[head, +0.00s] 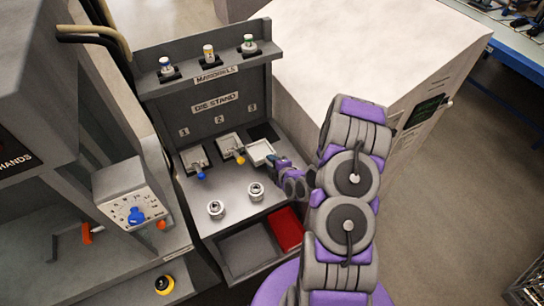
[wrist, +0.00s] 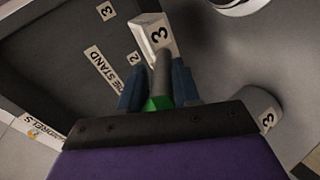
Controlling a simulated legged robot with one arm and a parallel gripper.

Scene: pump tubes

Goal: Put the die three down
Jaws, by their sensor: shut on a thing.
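Die three is a pale square block; in the head view its top (head: 262,151) shows in front of the dark slot three (head: 263,132) of the die stand. My gripper (wrist: 157,88) is shut on that handle; in the head view my gripper (head: 279,164) reaches in from the right. I cannot tell whether the die touches the stand (head: 232,195).
Die one (head: 193,157), blue-handled, and die two (head: 229,143), yellow-handled, sit to the left. A red bin (head: 288,230) is below. Several mandrels (head: 209,53) stand on the top shelf.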

